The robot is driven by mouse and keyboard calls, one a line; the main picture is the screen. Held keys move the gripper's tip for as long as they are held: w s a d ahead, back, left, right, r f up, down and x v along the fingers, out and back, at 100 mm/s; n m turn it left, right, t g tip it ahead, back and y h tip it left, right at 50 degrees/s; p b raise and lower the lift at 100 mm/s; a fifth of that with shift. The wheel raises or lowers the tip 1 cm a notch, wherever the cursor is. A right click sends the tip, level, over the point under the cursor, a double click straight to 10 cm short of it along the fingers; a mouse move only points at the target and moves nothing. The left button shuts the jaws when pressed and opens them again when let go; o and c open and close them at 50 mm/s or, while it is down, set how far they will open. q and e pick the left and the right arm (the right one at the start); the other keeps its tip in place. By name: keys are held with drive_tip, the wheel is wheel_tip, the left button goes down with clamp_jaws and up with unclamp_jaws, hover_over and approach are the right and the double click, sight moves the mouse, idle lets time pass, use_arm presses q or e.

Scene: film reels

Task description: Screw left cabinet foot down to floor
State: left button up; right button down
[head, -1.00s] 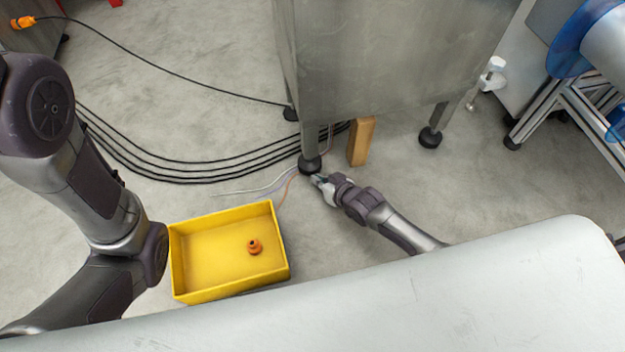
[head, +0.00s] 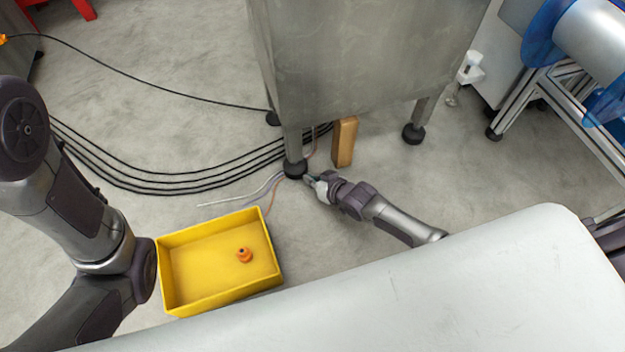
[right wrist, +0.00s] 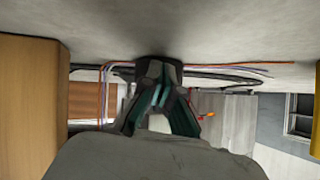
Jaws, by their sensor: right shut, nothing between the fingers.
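The left cabinet foot (head: 295,170) is a round black foot under the front left leg of the grey metal cabinet (head: 370,60). It looks to be on the floor; its exact contact is too small to tell. My right gripper (head: 310,181) is low by the floor at the right front side of this foot, shut and empty. Whether its tips touch the foot is not clear. In the right wrist view the dark fingers (right wrist: 158,72) come together near the floor, which is at the top. My left arm shows at the left, but its gripper is out of view.
A wooden block (head: 344,142) stands right of the foot, near my right gripper. Black cables (head: 170,185) and thin coloured wires run on the floor beside the foot. A yellow box (head: 200,285) holding an orange part (head: 244,255) lies front left. Another cabinet foot (head: 413,134) is further right.

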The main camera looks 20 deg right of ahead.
drive_tip(key=shift+w+a, duration=0.2)
drive_tip(key=shift+w, duration=0.15)
